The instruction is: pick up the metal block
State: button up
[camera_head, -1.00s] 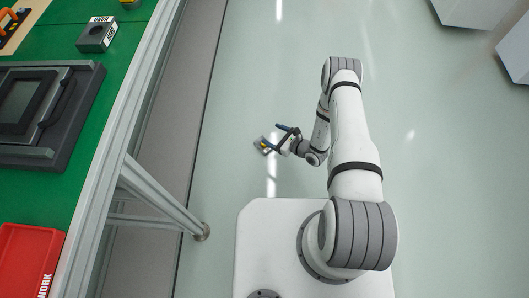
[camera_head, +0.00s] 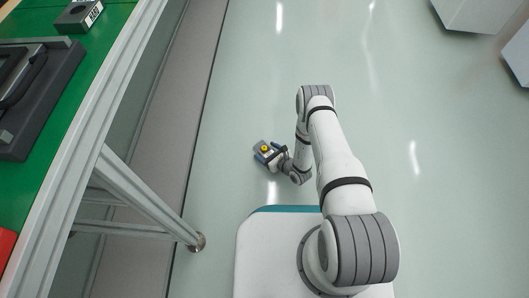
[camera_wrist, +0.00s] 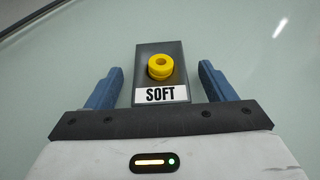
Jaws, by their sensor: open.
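The block also shows in the head view (camera_head: 260,145), small, over the pale floor. My gripper (camera_head: 270,154) is open there. In the wrist view its two blue fingers stand on either side of the block, with gaps on both sides. The block's lower part is hidden, so I cannot tell its exact height. A second dark grey block (camera_head: 75,18) with a white label lies on the green table top.
The green table (camera_head: 52,178) with a metal frame runs along the left. White boxes (camera_head: 477,14) are at the upper right. The middle floor is clear.

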jog(key=shift+c, duration=0.6)
jog(key=shift+r, duration=0.15)
jog(key=c, duration=1.1)
